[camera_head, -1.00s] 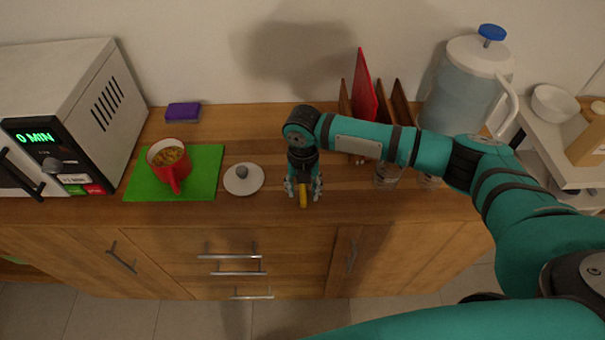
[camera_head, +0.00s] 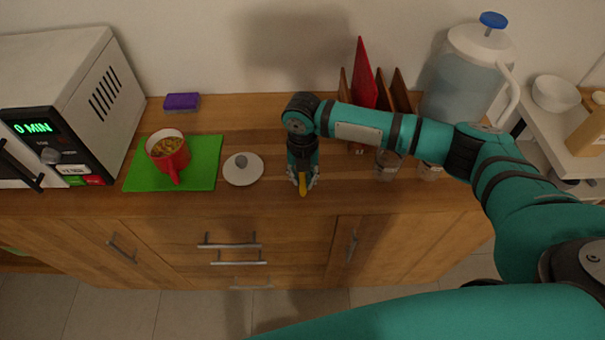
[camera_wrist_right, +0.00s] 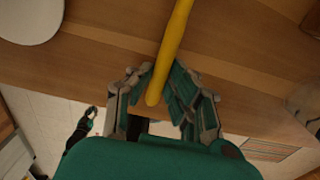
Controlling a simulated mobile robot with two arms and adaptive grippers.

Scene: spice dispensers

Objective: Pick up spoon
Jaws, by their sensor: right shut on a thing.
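The spoon (camera_head: 302,190) shows as a yellow handle at the front of the wooden counter. It also shows in the right wrist view as a yellow rod (camera_wrist_right: 171,50), running up out of the top of the picture, so its far end is hidden. My right gripper (camera_head: 302,184) points down at the counter's front part, with its fingers on both sides of the handle. In the right wrist view the right gripper (camera_wrist_right: 160,88) is shut on the handle near its end. In the right wrist view a small dark gripper-like part lies far below, too small to judge.
A white lid (camera_head: 243,169) lies left of my right gripper. A red mug (camera_head: 170,155) stands on a green board (camera_head: 205,165) beside the microwave (camera_head: 75,100). Glass jars (camera_head: 388,166), a rack with a red board (camera_head: 364,75) and a water pitcher (camera_head: 465,85) stand to the right.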

